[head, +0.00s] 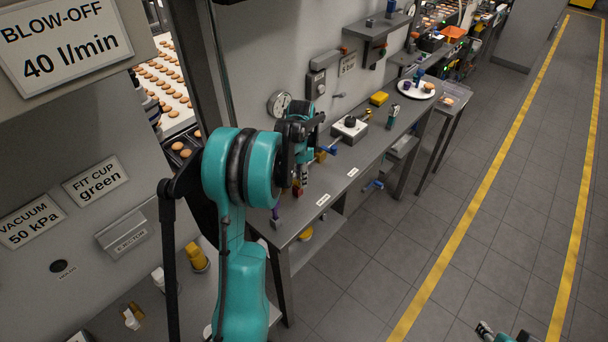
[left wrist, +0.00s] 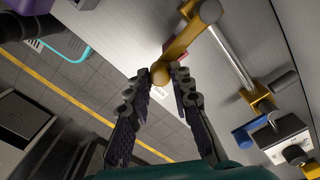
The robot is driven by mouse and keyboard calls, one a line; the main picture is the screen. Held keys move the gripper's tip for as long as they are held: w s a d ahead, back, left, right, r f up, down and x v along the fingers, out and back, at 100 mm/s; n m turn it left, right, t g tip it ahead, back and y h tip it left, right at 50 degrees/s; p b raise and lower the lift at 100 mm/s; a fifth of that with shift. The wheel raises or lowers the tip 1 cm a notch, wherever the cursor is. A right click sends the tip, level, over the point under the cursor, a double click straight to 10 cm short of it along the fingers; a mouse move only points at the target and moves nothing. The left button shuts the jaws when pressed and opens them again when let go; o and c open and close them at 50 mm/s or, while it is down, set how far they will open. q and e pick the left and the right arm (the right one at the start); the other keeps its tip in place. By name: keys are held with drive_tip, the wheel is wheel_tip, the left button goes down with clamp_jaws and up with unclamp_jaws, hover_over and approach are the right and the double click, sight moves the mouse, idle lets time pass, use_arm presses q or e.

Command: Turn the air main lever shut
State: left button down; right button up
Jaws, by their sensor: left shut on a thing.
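The air main lever (left wrist: 183,42) is a brass-yellow bar with a rounded end, joined to a grey pipe (left wrist: 232,58) in the left wrist view. My left gripper (left wrist: 166,76) has its two dark fingers on either side of the lever's rounded end, shut on it. In the head view my left gripper (head: 300,182) is over the near end of the bench, and my own arm and wrist hide most of the lever. Part of my right gripper (head: 485,329) shows at the bottom edge, low over the floor; its jaws are too cut off to read.
A blue-handled valve (left wrist: 250,134) sits on the same pipework. A round gauge (head: 279,104) is on the wall. The floor to the right is clear.

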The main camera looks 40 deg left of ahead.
use_arm(q)
drive_tip(key=shift+s+m, duration=0.65)
drive_tip(key=shift+m, duration=0.15)
drive_tip(key=c, duration=1.3)
unclamp_jaws()
drive_tip(key=shift+r, duration=0.1)
wheel_tip(320, 180, up, 12)
drive_tip(key=shift+f, duration=0.1)
